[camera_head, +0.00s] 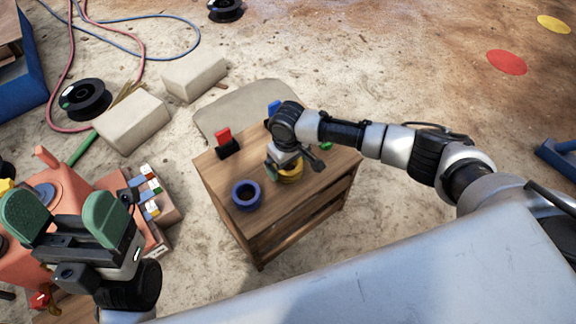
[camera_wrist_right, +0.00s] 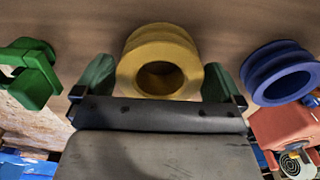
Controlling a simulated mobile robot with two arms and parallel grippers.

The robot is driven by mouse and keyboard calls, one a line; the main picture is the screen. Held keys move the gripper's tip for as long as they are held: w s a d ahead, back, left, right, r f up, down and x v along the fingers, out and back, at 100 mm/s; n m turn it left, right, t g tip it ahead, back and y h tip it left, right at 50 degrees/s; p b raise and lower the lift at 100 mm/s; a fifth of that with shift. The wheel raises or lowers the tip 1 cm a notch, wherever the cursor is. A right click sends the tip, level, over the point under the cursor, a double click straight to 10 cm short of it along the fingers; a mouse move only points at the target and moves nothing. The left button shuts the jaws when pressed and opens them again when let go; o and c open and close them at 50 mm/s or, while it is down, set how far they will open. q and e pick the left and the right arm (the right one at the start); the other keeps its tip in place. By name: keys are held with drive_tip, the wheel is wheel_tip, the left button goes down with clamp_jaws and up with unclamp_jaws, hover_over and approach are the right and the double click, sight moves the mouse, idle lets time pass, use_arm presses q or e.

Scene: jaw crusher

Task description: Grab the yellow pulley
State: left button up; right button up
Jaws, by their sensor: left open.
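The yellow pulley (camera_head: 291,176) sits on the small wooden table (camera_head: 235,181), partly hidden by my right gripper in the head view. In the right wrist view the pulley (camera_wrist_right: 160,50) faces the camera, with its bore visible. My right gripper (camera_wrist_right: 157,78) is open, with one green finger on each side of the pulley. A narrow gap shows on both sides, and I cannot tell how deep the pulley lies between the fingers. My left gripper (camera_head: 66,216) is open and empty at the lower left, away from the table.
A blue pulley (camera_head: 246,195) stands at the table's front left, and a red and black part (camera_head: 227,143) behind it. A green part (camera_wrist_right: 33,73) lies on the other side of the yellow pulley. An orange machine (camera_head: 62,193) stands left of the table.

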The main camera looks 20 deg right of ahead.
drive_tip(key=c, duration=1.1)
drive_tip(key=shift+c, duration=0.2)
drive_tip(key=shift+r, duration=0.15)
